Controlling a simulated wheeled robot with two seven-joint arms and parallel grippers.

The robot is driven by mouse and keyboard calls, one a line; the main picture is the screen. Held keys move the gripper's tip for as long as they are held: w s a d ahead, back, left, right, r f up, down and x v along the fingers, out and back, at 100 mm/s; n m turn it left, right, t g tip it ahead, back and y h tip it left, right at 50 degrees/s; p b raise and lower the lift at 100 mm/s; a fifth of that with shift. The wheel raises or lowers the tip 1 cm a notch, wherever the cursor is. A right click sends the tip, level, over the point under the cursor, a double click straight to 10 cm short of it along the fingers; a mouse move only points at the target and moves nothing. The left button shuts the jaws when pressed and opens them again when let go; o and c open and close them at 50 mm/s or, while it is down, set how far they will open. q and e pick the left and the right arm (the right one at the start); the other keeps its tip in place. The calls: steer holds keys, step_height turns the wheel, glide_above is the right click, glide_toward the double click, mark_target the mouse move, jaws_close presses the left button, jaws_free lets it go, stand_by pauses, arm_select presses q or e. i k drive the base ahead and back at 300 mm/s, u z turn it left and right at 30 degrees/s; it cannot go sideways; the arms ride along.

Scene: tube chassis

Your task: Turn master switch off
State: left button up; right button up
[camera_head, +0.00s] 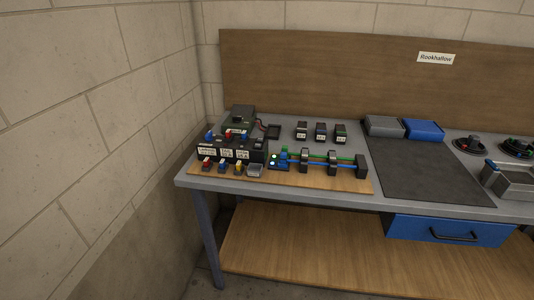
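I cannot pick out the master switch with certainty at this size. At the left end of the bench a dark box with white labels (232,151) carries small red and blue parts on top. In front of it stand a red-topped piece (206,164), a blue-topped piece (222,166) and a yellow piece (239,168). To their right a blue unit (283,157) shows lit spots at its left. Green and blue rods run from it through dark blocks (332,163). A dark, greenish-topped device (241,118) stands behind the labelled box. Neither of my grippers is in view.
The grey bench (300,194) stands against a wooden backboard (310,75), with a block wall at left. Three dark labelled blocks (321,132), grey (384,126) and blue (424,130) bins and a metal tray (506,182) stand on it. The dark mat (425,170) is clear.

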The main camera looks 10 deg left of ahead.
mark_target(208, 137)
steer(key=z, duration=1.5)
steer(key=i, duration=0.4)
steer(key=u, duration=1.45)
